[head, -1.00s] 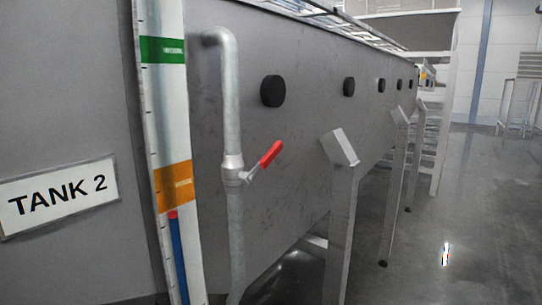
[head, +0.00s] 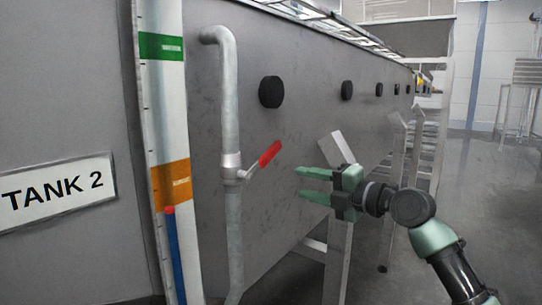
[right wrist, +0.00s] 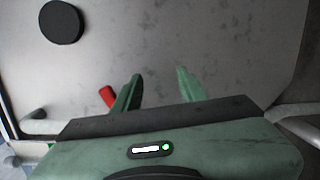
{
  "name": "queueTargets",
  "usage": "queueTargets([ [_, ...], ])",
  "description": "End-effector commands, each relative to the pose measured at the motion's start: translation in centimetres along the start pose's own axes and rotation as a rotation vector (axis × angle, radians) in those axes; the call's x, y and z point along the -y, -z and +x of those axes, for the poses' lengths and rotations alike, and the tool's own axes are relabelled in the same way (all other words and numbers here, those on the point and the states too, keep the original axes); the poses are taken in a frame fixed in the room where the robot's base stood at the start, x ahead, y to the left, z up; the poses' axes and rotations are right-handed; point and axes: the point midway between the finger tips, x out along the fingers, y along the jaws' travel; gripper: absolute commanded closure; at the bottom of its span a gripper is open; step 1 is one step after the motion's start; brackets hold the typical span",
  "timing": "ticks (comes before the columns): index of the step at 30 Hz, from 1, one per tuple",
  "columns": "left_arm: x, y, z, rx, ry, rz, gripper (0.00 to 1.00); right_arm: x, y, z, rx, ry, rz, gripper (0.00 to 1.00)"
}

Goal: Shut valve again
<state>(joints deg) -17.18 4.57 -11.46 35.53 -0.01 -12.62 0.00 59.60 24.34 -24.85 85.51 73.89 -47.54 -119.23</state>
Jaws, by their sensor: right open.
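The valve is on a grey vertical pipe (head: 233,110) on the tank's side. Its red-tipped lever (head: 264,157) slants up and to the right from the valve body (head: 231,168). My right gripper (head: 299,183) is open and empty, to the right of the lever and a little lower, apart from it in the head view. In the right wrist view, the red handle end (right wrist: 107,97) shows just left of the left finger of my right gripper (right wrist: 158,82); I cannot tell whether they touch. My left gripper is not in view.
A level gauge (head: 167,120) with green and orange bands stands left of the pipe; its blue column with a red top reaches the orange band's lower edge. A "TANK 2" sign (head: 58,192) is at left. Black round knobs (head: 271,92) dot the tank wall. A support leg (head: 340,235) stands below my gripper.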

Motion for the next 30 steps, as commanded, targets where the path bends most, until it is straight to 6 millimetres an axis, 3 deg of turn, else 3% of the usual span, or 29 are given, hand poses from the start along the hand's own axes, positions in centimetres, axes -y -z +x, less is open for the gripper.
queueTargets([
  [1, 0.0, 0.0, 0.2, 0.000, 0.000, 0.000, 0.65, -3.0, 1.1, -0.7, -0.031, -0.030, -0.092, 0.58],
  [3, 0.0, 0.0, 0.2, 0.000, 0.000, 0.000, 0.65, -5.8, 2.5, -1.4, -0.067, -0.059, -0.187, 0.58],
  [7, 0.0, 0.0, 0.1, 0.000, 0.000, 0.000, 0.65, -8.1, 3.9, -1.8, -0.101, -0.084, -0.273, 0.58],
  [21, 0.1, 0.3, -3.2, 0.000, 0.000, 0.000, 0.65, -8.9, 4.6, 4.6, -0.102, -0.086, -0.276, 0.58],
  [30, 0.1, 0.3, -3.4, 0.000, 0.000, 0.000, 0.65, -8.7, 4.7, 5.7, -0.099, -0.086, -0.278, 0.58],
])
